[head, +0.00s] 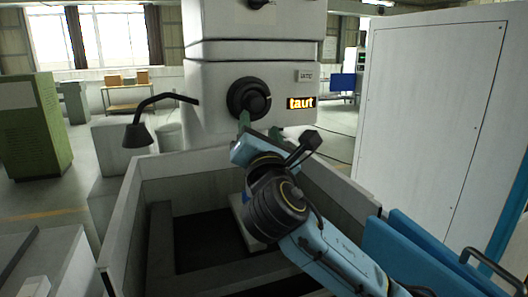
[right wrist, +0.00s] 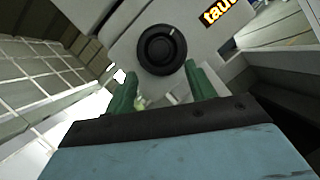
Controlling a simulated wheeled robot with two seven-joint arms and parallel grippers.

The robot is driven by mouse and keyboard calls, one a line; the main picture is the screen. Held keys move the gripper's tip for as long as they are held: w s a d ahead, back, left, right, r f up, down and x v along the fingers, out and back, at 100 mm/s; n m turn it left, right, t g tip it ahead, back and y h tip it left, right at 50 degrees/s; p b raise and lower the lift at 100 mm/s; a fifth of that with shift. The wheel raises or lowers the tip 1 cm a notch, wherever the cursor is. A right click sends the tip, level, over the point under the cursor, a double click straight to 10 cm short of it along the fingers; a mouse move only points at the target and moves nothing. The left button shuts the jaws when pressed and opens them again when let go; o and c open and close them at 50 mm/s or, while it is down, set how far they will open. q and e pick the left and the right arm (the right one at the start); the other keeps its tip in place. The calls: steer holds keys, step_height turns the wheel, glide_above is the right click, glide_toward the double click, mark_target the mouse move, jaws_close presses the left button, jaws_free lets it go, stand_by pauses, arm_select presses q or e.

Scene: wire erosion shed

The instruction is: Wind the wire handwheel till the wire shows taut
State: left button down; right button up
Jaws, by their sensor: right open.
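The black round wire handwheel (head: 249,97) is on the front of the white machine head. It also shows in the right wrist view (right wrist: 161,50), with a pale mark near its upper right. A lit display (head: 301,103) to its right reads "taut"; it is partly cut off in the right wrist view (right wrist: 218,12). My right gripper (head: 259,126) is just below the handwheel, its green fingers apart and nothing between them. In the right wrist view the fingers (right wrist: 163,80) point at the lower sides of the wheel, and I cannot tell whether they touch it. My left gripper is not in view.
A white-walled tank (head: 120,225) stands below the machine head, under my right arm. A black lamp on a bent arm (head: 138,133) is left of the handwheel. A tall white cabinet (head: 430,110) stands at the right, and a green cabinet (head: 35,125) at the left.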

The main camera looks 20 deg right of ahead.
steer(key=v, duration=0.6)
steer(key=shift+b, duration=0.4)
